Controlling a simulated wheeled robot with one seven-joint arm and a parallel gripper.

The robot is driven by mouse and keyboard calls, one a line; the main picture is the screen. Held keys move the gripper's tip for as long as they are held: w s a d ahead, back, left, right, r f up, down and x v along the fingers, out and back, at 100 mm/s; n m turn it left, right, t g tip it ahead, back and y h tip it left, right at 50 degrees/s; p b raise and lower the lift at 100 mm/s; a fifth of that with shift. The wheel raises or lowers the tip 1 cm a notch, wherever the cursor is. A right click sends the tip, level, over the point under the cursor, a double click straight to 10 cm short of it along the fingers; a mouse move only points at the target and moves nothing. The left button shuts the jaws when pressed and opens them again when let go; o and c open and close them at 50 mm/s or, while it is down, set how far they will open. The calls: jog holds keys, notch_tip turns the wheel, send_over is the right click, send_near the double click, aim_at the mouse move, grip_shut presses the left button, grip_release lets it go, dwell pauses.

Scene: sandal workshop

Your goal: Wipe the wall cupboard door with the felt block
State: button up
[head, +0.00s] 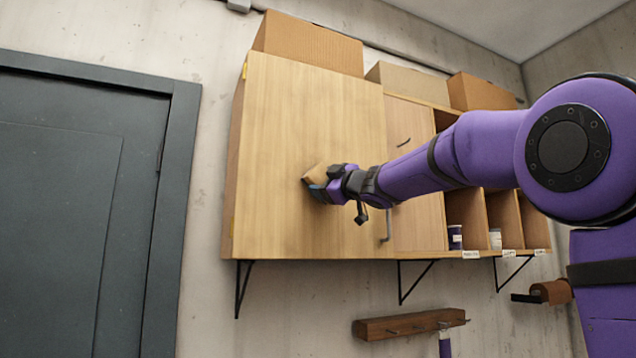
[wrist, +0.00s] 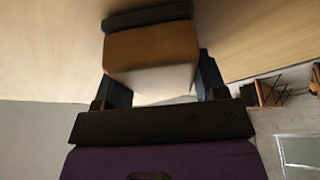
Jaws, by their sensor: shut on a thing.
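The wall cupboard door (head: 290,130) is a pale wood panel on the left part of the wall cupboard, and it looks closed. The felt block (head: 317,174) is tan-brown and sits between the fingers of my gripper (head: 325,184). It lies at or very near the door face, a little right of and below the door's middle. In the wrist view the felt block (wrist: 150,52) fills the gap between the dark fingers, with the wood surface close behind it. Whether it touches the wood is hard to tell. A dark door handle (head: 387,225) shows below my arm.
Cardboard boxes (head: 310,45) stand on top of the cupboard. Open compartments with jars (head: 455,236) are at its right. A peg rail (head: 410,324) and black brackets (head: 243,288) are below. A dark grey door (head: 60,210) is at the left. Bare wall lies between it and the cupboard.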

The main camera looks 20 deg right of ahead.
aim_at(313, 181)
jog(key=shift+w+d, duration=0.1)
jog(key=shift+w+a, duration=0.1)
jog(key=shift+a, duration=2)
jog(key=shift+s, duration=2.95)
jog(key=shift+d, duration=0.1)
